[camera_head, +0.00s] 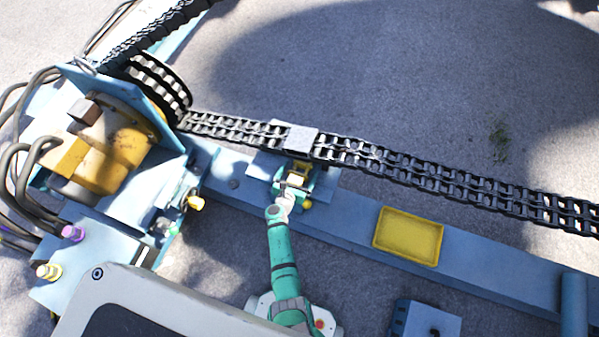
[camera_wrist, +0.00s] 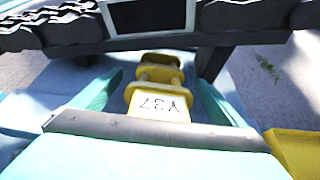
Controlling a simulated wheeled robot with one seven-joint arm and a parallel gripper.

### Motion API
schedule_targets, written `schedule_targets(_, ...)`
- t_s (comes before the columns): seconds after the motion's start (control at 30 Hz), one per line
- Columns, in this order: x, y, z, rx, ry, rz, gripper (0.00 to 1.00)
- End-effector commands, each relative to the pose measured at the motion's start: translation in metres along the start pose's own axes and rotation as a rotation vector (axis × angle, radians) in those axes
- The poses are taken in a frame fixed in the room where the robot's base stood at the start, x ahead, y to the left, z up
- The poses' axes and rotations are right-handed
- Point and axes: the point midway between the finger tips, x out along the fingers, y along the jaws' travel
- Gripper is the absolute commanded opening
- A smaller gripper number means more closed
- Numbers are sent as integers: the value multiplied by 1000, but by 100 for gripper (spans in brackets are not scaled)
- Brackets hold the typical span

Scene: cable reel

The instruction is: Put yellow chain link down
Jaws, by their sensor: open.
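The jaws are open. The underside of the link is hidden, so I cannot tell how it rests.
The dark chain (camera_head: 440,180) runs across behind the link, with a grey plate (camera_head: 301,139) on it. A yellow tray (camera_head: 408,236) lies on the blue beam (camera_head: 350,225) to the right. A yellow motor (camera_head: 105,150) with hoses stands at the left.

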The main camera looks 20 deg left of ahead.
Motion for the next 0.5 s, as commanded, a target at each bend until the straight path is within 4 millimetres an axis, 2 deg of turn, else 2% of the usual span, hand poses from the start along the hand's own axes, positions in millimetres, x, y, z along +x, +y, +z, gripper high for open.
schedule_targets(0.07, 0, 0, 0, 0, 0, 0, 95)
schedule_targets(0.3, 0, 0, 0, 0, 0, 0, 37)
schedule_targets(0.33, 0, 0, 1, 0, -2, 0, 37)
schedule_targets(0.37, 0, 0, 1, 0, -2, 0, 32)
schedule_targets(0.5, 0, 0, 1, 0, -2, 0, 32)
